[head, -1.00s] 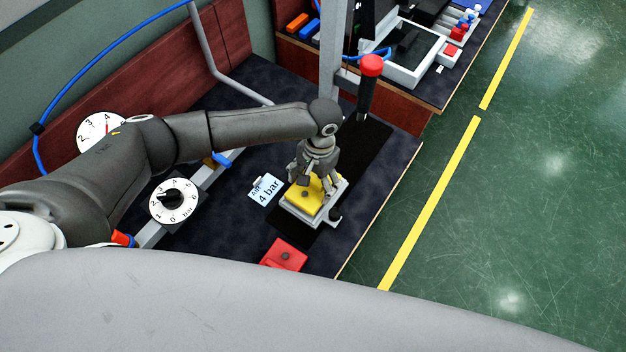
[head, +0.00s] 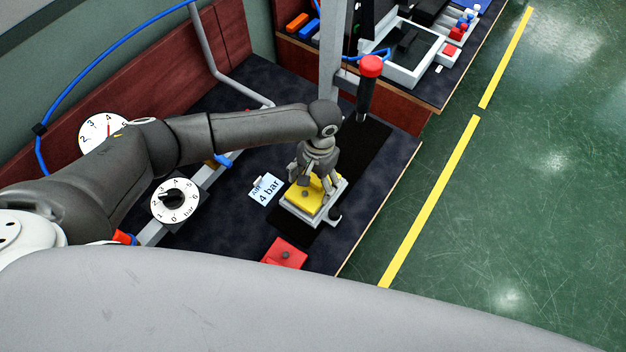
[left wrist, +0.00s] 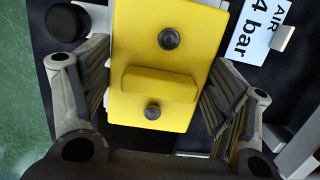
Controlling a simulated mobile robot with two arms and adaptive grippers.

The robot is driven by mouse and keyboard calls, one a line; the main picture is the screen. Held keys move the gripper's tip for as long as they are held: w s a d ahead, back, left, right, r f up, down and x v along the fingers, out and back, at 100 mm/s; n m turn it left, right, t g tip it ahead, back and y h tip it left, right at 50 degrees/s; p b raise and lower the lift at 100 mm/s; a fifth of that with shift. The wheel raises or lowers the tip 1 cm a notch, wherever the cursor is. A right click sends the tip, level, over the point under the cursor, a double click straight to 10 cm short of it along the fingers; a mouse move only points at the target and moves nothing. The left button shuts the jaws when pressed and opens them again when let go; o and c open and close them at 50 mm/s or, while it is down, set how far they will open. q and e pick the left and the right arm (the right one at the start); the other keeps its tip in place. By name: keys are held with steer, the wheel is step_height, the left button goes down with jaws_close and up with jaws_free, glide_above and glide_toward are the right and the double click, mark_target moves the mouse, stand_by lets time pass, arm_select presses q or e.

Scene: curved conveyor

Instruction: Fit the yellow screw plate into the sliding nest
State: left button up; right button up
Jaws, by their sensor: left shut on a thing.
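The yellow screw plate (head: 300,201) is over the pale sliding nest (head: 315,222) on the dark bench. I cannot tell whether it lies flush in the nest. In the left wrist view the plate (left wrist: 135,45) shows two dark screws and a raised yellow bar across its middle. My left gripper (head: 318,183) points down at the plate and is shut on it. In the left wrist view its fingers (left wrist: 160,85) stand on either side of the plate. The gripper hides the far part of the plate in the head view. My right gripper is not in view.
A red plate (head: 285,253) with a dark knob lies nearer me. A "4 bar" card (head: 266,190) and a pressure dial (head: 175,200) are left of the nest. A red-capped black post (head: 369,85) stands behind. The bench edge and green floor are at the right.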

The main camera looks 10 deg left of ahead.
arm_select(q)
steer(key=shift+f+b, duration=0.55)
steer(key=shift+f, duration=0.6)
steer(key=o, duration=1.2)
steer(key=shift+o, duration=0.2)
step_height(320, 180, up, 12)
steer(key=w, duration=0.1)
steer(key=shift+w+d, duration=0.3)
steer(key=shift+d, duration=0.1)
